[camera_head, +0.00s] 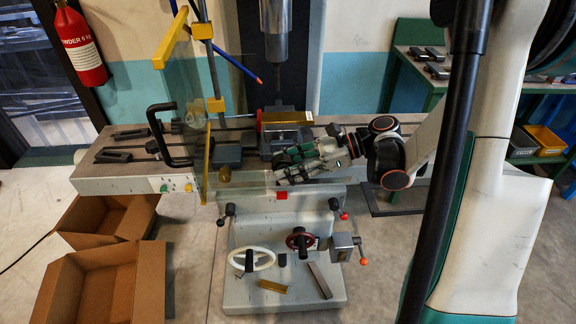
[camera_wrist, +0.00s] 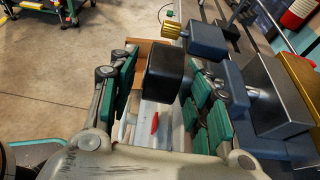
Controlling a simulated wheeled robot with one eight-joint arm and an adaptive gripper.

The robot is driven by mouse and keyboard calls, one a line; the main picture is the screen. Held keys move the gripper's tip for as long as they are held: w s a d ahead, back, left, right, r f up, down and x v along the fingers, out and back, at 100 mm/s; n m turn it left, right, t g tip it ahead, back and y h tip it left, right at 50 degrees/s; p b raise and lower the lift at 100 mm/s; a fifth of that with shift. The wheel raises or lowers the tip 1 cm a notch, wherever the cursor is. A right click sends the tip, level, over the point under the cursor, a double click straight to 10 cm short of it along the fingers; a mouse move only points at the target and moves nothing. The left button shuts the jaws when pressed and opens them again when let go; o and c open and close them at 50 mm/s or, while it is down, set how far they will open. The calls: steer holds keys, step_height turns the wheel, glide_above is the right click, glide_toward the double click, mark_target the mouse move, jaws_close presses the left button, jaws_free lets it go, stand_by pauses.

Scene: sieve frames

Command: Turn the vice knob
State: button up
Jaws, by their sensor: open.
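The vice (camera_head: 287,117) stands on the machine table, with a brass-coloured block (camera_head: 285,116) in its jaws. In the wrist view the grey vice body (camera_wrist: 270,78) is at the right, with a metal shaft (camera_wrist: 262,92) at its side. A black rounded block, apparently the vice knob (camera_wrist: 168,74), shows between my fingers; I cannot tell whether they touch it. My gripper (camera_head: 280,165) is open in front of the vice, reaching in from the right. It also shows in the wrist view (camera_wrist: 163,65). The knob is hidden by my gripper in the head view.
A clear guard panel with a yellow frame (camera_head: 208,165) stands left of the vice. A blue-grey clamp (camera_wrist: 207,40) with a gold knob (camera_wrist: 177,29) is nearby. Handwheels (camera_head: 299,239) sit below the table. Cardboard boxes (camera_head: 110,272) are on the floor at left.

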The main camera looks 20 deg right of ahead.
steer(key=v, duration=1.2)
steer(key=shift+r, duration=0.1)
